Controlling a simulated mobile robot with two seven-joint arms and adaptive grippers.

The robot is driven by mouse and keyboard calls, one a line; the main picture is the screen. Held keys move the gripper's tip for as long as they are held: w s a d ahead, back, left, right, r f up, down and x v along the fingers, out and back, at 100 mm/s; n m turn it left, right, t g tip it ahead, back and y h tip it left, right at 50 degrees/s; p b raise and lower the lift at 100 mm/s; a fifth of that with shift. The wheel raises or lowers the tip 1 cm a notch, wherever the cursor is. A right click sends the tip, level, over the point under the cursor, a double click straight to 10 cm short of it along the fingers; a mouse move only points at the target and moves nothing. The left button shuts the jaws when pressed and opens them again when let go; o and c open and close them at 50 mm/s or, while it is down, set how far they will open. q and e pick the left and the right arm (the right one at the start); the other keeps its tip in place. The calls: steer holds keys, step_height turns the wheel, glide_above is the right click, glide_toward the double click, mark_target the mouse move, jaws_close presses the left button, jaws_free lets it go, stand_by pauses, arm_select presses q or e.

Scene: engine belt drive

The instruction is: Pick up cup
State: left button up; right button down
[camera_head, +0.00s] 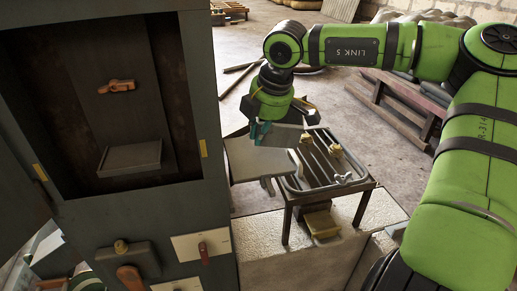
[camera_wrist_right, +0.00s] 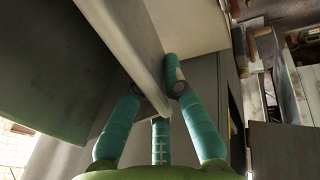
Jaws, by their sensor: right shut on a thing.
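My right gripper (camera_head: 262,134) is a green hand with teal fingers, beside the dark cabinet. It is shut on the edge of a pale grey panel (camera_head: 256,163). In the right wrist view the fingers (camera_wrist_right: 160,105) close from both sides on the panel's long thin edge (camera_wrist_right: 125,38). The hand hides part of the panel in the head view. I cannot make out a cup for sure in either view. My left gripper is not in view.
A dark metal stand with a wire rack (camera_head: 326,172) stands right of the panel on a pale block (camera_head: 290,258). The dark cabinet (camera_head: 215,150) has a recess with a small shelf (camera_head: 130,156) and an orange item (camera_head: 117,87). A wooden pallet (camera_head: 400,105) lies behind.

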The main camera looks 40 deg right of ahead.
steer(key=s+d+r+b, duration=0.4)
steer(key=s+r, duration=0.3)
steer(key=s, duration=0.3)
steer(key=shift+d+b, duration=0.35)
steer(key=shift+d, duration=0.45)
steer(key=shift+s, duration=0.15)
